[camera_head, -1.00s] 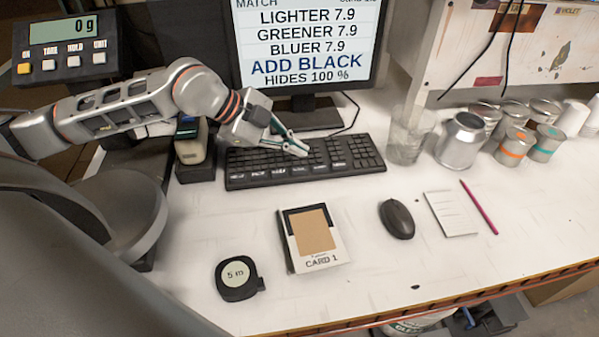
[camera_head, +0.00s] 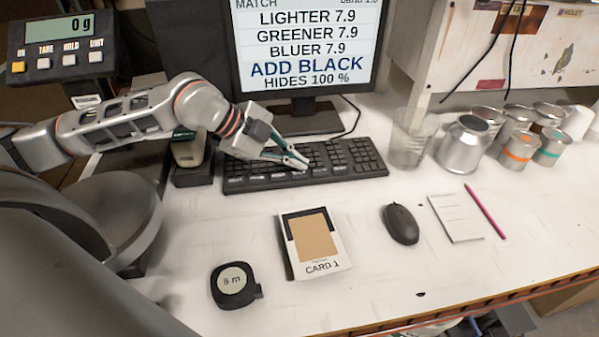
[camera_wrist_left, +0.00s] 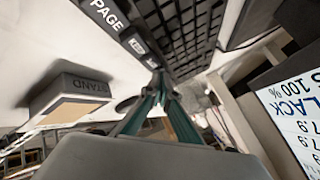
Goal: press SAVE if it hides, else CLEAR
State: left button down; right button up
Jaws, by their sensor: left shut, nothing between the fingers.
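The monitor (camera_head: 300,48) reads LIGHTER 7.9, GREENER 7.9, BLUER 7.9, ADD BLACK and HIDES 100 %. The black keyboard (camera_head: 352,160) lies below it; its front row has pale-labelled keys too small to read in the head view. My left gripper (camera_head: 300,163) is shut and empty, its green-sided fingers pointing down over the front middle of the keyboard. In the left wrist view the fingertips (camera_wrist_left: 160,82) are at the labelled edge of the keyboard (camera_wrist_left: 180,30), near a key marked PAGE (camera_wrist_left: 107,14). I cannot tell whether they touch a key. SAVE and CLEAR cannot be made out.
CARD 1 (camera_head: 317,245), a tape measure (camera_head: 233,284), a mouse (camera_head: 400,223), a notepad (camera_head: 455,217) and a pink pencil (camera_head: 486,210) lie in front. A glass (camera_head: 408,145) and several cans stand right of the keyboard. A scale display (camera_head: 62,40) is upper left.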

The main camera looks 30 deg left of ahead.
aim_at(296, 174)
dwell(0.8)
pick_arm(q)
jog(key=shift+f+b, duration=0.45)
jog(key=shift+b, duration=0.1)
jog(key=shift+f+b, duration=0.35)
dwell(0.7)
jog(key=shift+r, duration=0.1)
jog(key=shift+r+p, duration=0.4)
jog(key=shift+r, duration=0.35)
jog(key=shift+r+p, duration=1.4)
jog(key=shift+r, duration=1.1)
